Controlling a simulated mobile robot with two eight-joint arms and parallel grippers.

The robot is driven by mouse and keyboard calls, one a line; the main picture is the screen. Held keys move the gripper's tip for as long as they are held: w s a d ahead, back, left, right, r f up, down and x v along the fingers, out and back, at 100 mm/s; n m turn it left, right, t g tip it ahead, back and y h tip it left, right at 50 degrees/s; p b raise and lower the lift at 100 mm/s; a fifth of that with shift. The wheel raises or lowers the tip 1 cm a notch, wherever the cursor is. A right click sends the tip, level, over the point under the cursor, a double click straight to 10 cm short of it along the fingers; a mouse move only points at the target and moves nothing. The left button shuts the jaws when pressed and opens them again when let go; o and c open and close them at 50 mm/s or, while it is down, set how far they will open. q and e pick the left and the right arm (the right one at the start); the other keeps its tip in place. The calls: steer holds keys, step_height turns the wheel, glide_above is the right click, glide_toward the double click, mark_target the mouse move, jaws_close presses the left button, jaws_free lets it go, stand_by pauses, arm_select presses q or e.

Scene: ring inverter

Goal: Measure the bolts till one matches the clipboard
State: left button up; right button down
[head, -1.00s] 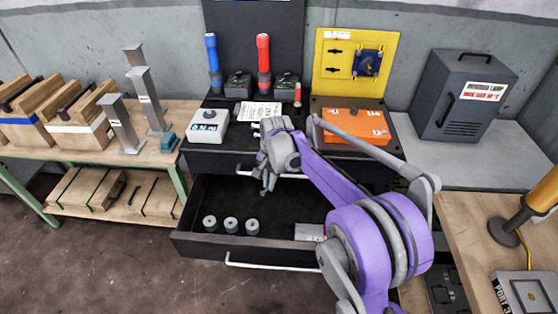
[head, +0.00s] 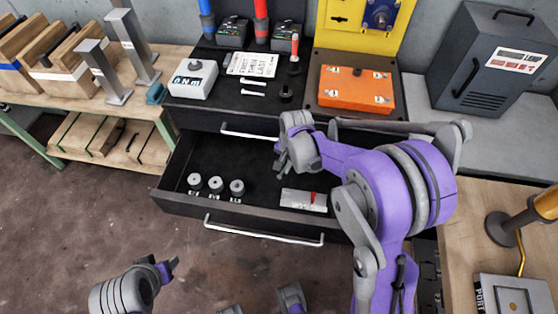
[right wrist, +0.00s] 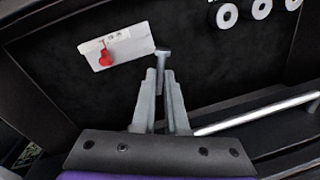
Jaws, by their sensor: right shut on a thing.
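My right gripper (head: 283,163) hangs over the open drawer and is shut on a grey bolt. In the right wrist view the bolt (right wrist: 162,53) stands upright between the fingertips (right wrist: 163,92), head out. A pale measuring gauge (head: 303,199) with a red part lies on the drawer floor; it also shows in the right wrist view (right wrist: 120,47), left of the bolt and apart from it. Two pale bolts (head: 259,82) lie on the black top near a white card (head: 253,63) with printed text, perhaps the clipboard.
Three grey cylinders (head: 215,184) with labels stand at the drawer's left. The drawer (head: 262,222) has a white front handle. A white box with a knob (head: 193,78) and an orange case (head: 356,88) sit above. A dark grey cabinet (head: 500,58) stands right.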

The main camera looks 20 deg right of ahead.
steer(key=d+m, duration=0.1)
steer(key=m, duration=0.1)
steer(key=m+h+b, duration=0.2)
steer(key=m+b, duration=0.5)
steer(key=m, duration=0.5)
glide_above(297, 196)
steer(key=shift+t, duration=0.3)
steer(key=f, duration=1)
steer(key=shift+s+a+f, duration=0.15)
steer(key=shift+s, duration=0.25)
steer(key=shift+f+b, duration=2.05)
steer(key=shift+f, duration=0.65)
steer(key=c, duration=0.9)
jaws_free()
steer(key=shift+o, duration=0.2)
steer(key=shift+r, duration=0.1)
step_height(297, 196, up, 11)
steer(key=s+p, duration=0.1)
steer(key=p, duration=0.1)
steer(key=shift+s+a+f+p, duration=0.2)
steer(key=shift+a+p, duration=0.2)
steer(key=shift+a, duration=0.05)
